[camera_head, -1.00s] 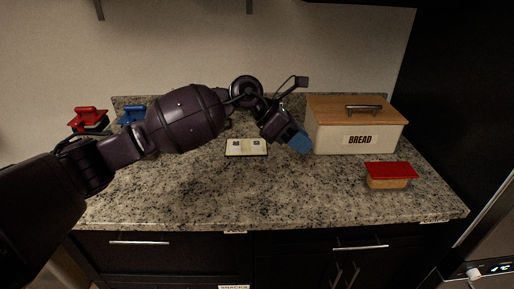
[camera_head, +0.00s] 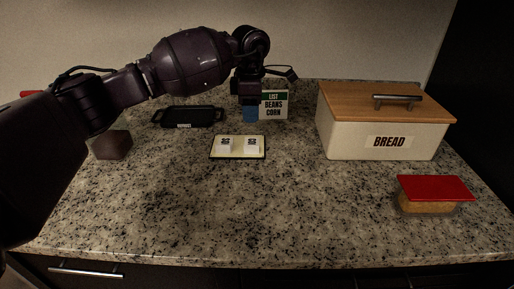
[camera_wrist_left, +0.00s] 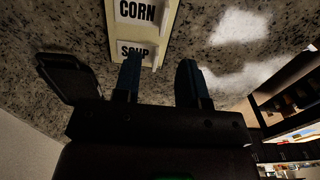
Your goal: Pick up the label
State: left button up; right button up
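In the left wrist view a white label reading SOUP (camera_wrist_left: 135,51) sits on a cream strip, with a white label reading CORN (camera_wrist_left: 138,13) above it. In the head view a cream board (camera_head: 237,156) lies on the counter with two small white pieces, marked in black too small to read. I cannot tell whether these are the same labels. My left gripper (camera_head: 250,114) points down behind the board, beside the list card. In the wrist view its fingers (camera_wrist_left: 158,82) are apart with nothing between them; the left fingertip is near the SOUP label. My right gripper is out of view.
A list card (camera_head: 275,103) reading LIST, BEANS, CORN stands behind, partly hidden by my gripper. A black tray (camera_head: 205,117) is at the left, a bread box (camera_head: 350,140) at the right, a red-lidded container (camera_head: 436,188) at front right. The front counter (camera_head: 230,210) is clear.

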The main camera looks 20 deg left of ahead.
aim_at(251, 146)
pick_arm(q)
jog(key=shift+s+f+b, duration=0.15)
jog(key=shift+f+b, duration=0.05)
jog(key=shift+f, duration=2.6)
jog(key=shift+s+f+b, duration=0.1)
jog(key=shift+f+b, duration=0.05)
jog(key=shift+f, duration=2.65)
jog(key=shift+r, duration=0.1)
grip_shut()
